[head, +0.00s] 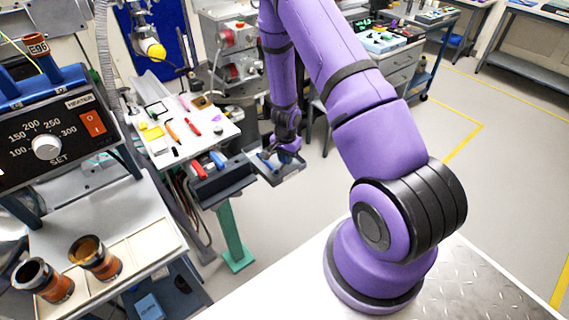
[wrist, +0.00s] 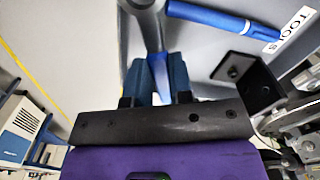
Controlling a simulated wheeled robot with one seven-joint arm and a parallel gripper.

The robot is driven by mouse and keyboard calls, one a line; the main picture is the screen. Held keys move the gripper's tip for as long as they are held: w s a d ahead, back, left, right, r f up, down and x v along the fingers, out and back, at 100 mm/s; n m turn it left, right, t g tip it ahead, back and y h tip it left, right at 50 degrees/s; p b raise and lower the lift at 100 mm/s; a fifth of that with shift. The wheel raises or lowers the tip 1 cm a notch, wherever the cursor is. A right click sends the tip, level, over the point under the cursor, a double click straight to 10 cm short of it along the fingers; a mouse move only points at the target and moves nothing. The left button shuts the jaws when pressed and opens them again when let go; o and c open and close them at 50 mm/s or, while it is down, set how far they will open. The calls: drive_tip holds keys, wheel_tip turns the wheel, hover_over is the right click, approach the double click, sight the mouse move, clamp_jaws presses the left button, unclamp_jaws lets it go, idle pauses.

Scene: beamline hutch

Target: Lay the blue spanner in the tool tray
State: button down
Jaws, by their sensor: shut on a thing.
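The blue spanner (wrist: 151,36), with a grey metal head and a blue handle, is between the dark blue finger pads of my gripper (wrist: 161,80) in the wrist view. My gripper is shut on its handle. Behind it is the grey floor of the tool tray (wrist: 205,52), with a white TOOLS label at the right. In the head view my gripper (head: 288,155) is at the grey tray (head: 291,172), pointing down. The spanner is mostly hidden there by my gripper. I cannot tell whether it touches the tray floor.
Another blue-handled tool (wrist: 222,18) lies in the tray beside the spanner; it also shows in the head view (head: 266,161). A dark bin (head: 224,187) with red and blue items adjoins the tray at left. A white bench (head: 205,138) with small tools stands behind. A black bracket (wrist: 247,75) is close at right.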

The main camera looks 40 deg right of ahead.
sight(284, 163)
drive_tip(key=shift+w, duration=0.3)
drive_tip(key=shift+a+f, duration=0.1)
drive_tip(key=shift+f, duration=1.7)
drive_tip(key=c, duration=1)
unclamp_jaws()
drive_tip(key=shift+r, duration=0.1)
